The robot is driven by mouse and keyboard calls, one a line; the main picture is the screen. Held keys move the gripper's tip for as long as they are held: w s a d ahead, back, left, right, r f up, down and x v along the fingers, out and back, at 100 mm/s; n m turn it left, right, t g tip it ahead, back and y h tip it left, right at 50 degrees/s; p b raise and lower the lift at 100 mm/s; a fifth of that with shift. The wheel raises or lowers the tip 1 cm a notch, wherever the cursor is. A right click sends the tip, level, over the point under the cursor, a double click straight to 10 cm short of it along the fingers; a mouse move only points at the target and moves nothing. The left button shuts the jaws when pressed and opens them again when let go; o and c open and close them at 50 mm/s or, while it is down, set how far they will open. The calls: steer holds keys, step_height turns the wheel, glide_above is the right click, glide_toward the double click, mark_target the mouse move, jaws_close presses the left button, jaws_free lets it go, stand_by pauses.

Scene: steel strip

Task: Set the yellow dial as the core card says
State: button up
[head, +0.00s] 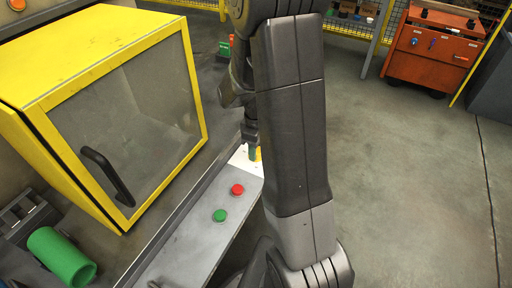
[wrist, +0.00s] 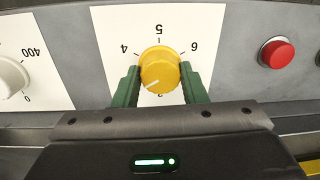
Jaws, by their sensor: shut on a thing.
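The yellow dial (wrist: 160,69) sits on a white scale plate (wrist: 115,35) in the wrist view. The numbers 4, 5 and 6 show around its upper side; the lower numbers are mostly hidden. A white mark on the dial points to the lower left. My gripper (wrist: 160,82) is shut on the dial, one green finger on each side. In the head view my gripper (head: 252,150) is at the panel, and only a sliver of the dial (head: 259,154) shows beside my arm. I cannot make out a core card in either view.
A white knob (wrist: 10,78) with a scale up to 400 is left of the dial in the wrist view, and a red button (wrist: 277,54) is to the right. In the head view a green button (head: 219,215) is on the panel near a yellow-framed cabinet (head: 110,110).

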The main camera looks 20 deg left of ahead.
steer(key=o, duration=1)
steer(key=shift+c, duration=0.2)
step_height(320, 180, up, 14)
steer(key=p, duration=0.2)
steer(key=shift+w, duration=0.35)
steer(key=shift+f, duration=0.15)
steer(key=f, duration=0.4)
steer(key=f+b, duration=0.1)
steer(key=f, duration=0.4)
steer(key=f+b, duration=0.1)
steer(key=f, duration=0.3)
steer(key=shift+s+f, duration=0.35)
steer(key=shift+f, duration=0.05)
